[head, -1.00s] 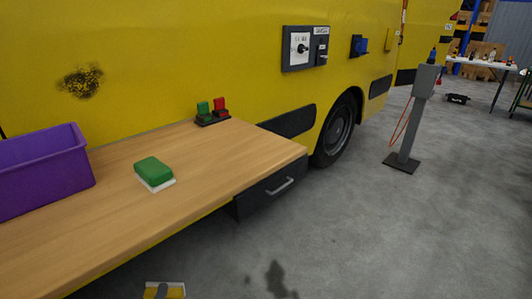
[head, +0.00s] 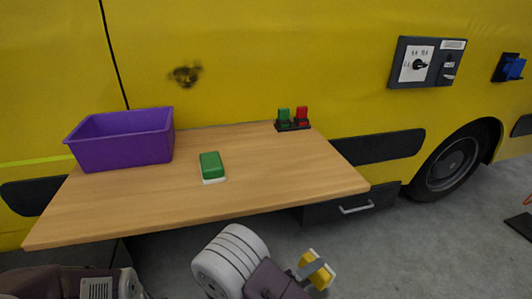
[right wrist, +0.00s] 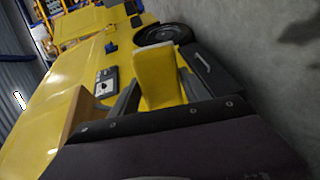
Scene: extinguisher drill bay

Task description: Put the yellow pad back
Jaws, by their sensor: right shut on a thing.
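The yellow pad (head: 320,272), with a pale edge, is in my right gripper (head: 310,267), low in the head view, in front of the worktop and apart from it. In the right wrist view the yellow pad (right wrist: 155,76) stands between the two dark fingers, which are shut on it. A green pad (head: 211,164) with a white underside lies on the wooden worktop (head: 120,208). My left gripper is not in view; only part of my left arm shows at the bottom left.
A purple bin (head: 122,140) stands at the worktop's left; its inside is mostly hidden. A black holder (head: 292,126) with a green and a red piece sits at the back right. The yellow vehicle wall (head: 230,40) rises behind, with a dark smudge (head: 186,75).

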